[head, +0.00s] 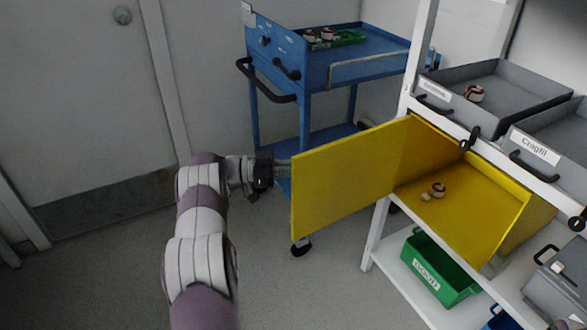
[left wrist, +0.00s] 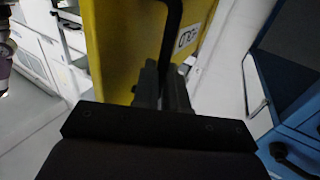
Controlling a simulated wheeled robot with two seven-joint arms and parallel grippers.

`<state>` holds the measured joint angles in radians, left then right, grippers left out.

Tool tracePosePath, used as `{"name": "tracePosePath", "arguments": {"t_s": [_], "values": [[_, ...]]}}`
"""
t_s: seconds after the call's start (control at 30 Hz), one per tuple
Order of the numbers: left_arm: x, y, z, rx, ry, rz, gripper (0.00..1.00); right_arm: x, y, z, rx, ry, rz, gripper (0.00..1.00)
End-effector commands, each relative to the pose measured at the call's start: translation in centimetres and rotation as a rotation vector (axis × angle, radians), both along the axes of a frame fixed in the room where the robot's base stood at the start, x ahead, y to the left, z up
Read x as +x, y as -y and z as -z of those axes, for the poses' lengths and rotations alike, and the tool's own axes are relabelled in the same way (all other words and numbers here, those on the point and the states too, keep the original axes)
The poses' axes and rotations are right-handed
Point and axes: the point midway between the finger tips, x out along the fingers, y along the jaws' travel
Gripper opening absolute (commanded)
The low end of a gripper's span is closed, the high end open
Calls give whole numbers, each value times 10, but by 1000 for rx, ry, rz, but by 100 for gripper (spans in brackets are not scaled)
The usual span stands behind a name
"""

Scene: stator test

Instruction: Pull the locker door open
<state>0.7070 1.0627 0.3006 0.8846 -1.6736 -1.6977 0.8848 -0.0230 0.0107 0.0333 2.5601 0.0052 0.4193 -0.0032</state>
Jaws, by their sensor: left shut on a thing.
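The yellow locker door (head: 345,182) stands wide open, swung out to the left of the yellow locker (head: 470,205) in the white shelf. My left gripper (head: 284,166) is at the door's outer face near its free edge. In the left wrist view the gripper (left wrist: 165,90) is shut on the black door handle (left wrist: 172,35), with the yellow door (left wrist: 115,45) behind it. Inside the locker lies a small red and white part (head: 438,189).
A blue cart (head: 370,70) stands behind the door. Grey drawers (head: 500,85) sit above the locker, and a green bin (head: 440,268) sits on the shelf below. A grey wall door (head: 80,90) is at the left. The floor at front centre is clear.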

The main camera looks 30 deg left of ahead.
Motion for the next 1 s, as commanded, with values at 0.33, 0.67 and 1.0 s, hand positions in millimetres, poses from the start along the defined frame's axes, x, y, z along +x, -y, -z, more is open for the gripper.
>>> {"name": "tracePosePath", "arguments": {"t_s": [0.33,0.67,1.0], "values": [[2,2,0,0,0,1,38,0,0,0,0,0,0,68],[-3,-5,0,0,0,0,38,0,0,-2,0,0,0,68],[-46,-78,1,1,2,-1,38,0,0,-9,0,0,0,68]]}}
